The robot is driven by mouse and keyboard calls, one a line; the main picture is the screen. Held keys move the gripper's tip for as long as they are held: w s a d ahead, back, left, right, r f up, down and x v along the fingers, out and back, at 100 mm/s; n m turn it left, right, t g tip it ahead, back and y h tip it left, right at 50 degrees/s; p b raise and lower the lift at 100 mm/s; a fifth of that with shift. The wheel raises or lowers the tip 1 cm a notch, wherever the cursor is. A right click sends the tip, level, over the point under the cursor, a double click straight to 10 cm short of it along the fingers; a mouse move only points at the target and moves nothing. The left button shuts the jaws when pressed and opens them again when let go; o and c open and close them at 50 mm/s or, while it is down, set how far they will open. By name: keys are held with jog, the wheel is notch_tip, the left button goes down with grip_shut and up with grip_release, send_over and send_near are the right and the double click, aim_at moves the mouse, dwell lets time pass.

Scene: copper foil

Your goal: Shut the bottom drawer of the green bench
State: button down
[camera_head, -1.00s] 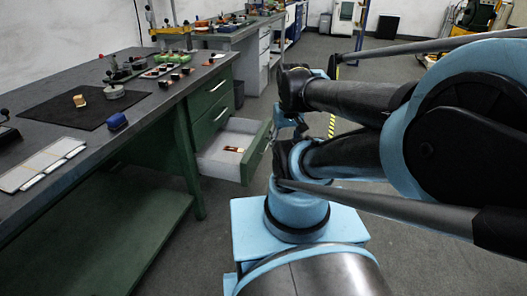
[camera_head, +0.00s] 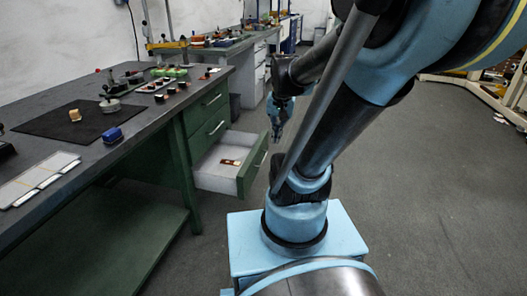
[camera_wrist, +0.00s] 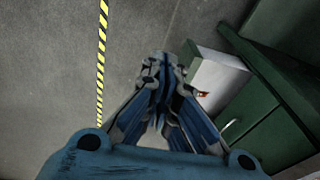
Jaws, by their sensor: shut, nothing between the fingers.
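The green bench (camera_head: 172,150) stands on the left with a stack of drawers at its right end. Its bottom drawer (camera_head: 237,184) is pulled out, and a small brown and red item (camera_head: 230,162) lies in it. The drawer's white inside also shows in the wrist view (camera_wrist: 217,75), to the right of my fingers. The drawers above it look closed. My gripper (camera_head: 277,133) is shut and empty. It hangs near the drawer's front in the head view, apart from it as far as I can tell. In the wrist view my gripper (camera_wrist: 160,70) points over the floor.
A black mat (camera_head: 68,118), a blue block (camera_head: 112,135) and white tiles (camera_head: 38,178) lie on the bench top. A grey bench (camera_head: 232,48) stands behind. Grey floor (camera_head: 430,190) to the right is free. A yellow-black strip (camera_wrist: 101,60) marks the floor.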

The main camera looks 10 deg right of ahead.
jog(key=w+d+m, duration=0.1)
jog(key=w+m, duration=0.4)
jog(key=w, duration=0.6)
jog(key=w+d+f+m+y, duration=0.1)
jog(key=w+d+f+m, duration=0.2)
jog(key=w, duration=0.4)
jog(key=w+f+m, duration=0.3)
jog(key=w+f, duration=0.2)
jog(key=w, duration=0.1)
jog(key=w+d+f+m+y, duration=0.1)
jog(key=w+d+f+m, duration=0.15)
jog(key=w, duration=0.45)
jog(key=w+d+f+m, duration=0.2)
jog(key=w+f+m, duration=0.35)
jog(key=f, duration=0.55)
jog(key=shift+g, duration=0.4)
jog(key=shift+w+a+f, duration=0.5)
jog(key=shift+a+f, duration=0.55)
jog(key=shift+f, duration=0.5)
jog(key=shift+w+a+f, duration=0.45)
jog(key=shift+a+f, duration=0.55)
jog(key=shift+f, duration=0.6)
jog(key=shift+w+a+f, duration=0.5)
jog(key=shift+a+f, duration=0.55)
jog(key=shift+f, duration=0.5)
